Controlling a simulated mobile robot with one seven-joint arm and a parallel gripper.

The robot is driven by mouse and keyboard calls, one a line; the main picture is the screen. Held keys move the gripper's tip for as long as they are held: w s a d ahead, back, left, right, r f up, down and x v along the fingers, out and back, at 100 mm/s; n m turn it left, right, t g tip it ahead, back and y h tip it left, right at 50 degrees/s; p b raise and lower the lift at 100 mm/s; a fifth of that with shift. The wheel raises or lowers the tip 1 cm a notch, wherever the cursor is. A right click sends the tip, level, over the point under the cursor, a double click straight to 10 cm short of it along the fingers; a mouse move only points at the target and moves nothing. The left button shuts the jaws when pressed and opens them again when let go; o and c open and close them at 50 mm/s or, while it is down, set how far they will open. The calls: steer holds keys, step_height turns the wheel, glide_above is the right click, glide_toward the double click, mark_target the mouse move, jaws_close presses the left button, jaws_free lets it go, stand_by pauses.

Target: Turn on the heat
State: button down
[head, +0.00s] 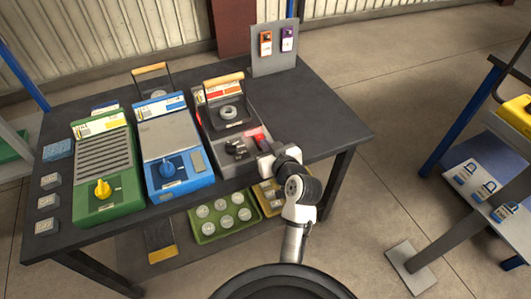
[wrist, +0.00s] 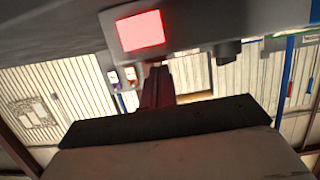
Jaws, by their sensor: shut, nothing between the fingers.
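The grey pit furnace (head: 212,147) stands at the right of the row on the dark table, its wooden-handled lid (head: 223,85) raised. A grey ring (head: 229,113) shows at its upper part. A red switch (head: 257,133) glows on its right front, with a dark knob (head: 237,149) beside it. The glowing red switch also shows in the wrist view (wrist: 140,30). My gripper (head: 264,163) is shut and empty at the furnace's right front corner, just below the switch. I cannot tell whether it touches the furnace; its fingertips are hard to make out.
A blue device (head: 178,137) and a green device (head: 102,165) with a yellow knob stand to the left. An upright panel (head: 274,48) holds orange and purple items at the back. The table's right end (head: 320,105) is clear. A green tray (head: 221,229) of round pieces sits below.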

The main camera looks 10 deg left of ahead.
steer(key=shift+w, duration=0.2)
steer(key=shift+r+p, duration=0.7)
steer(key=shift+r, duration=0.15)
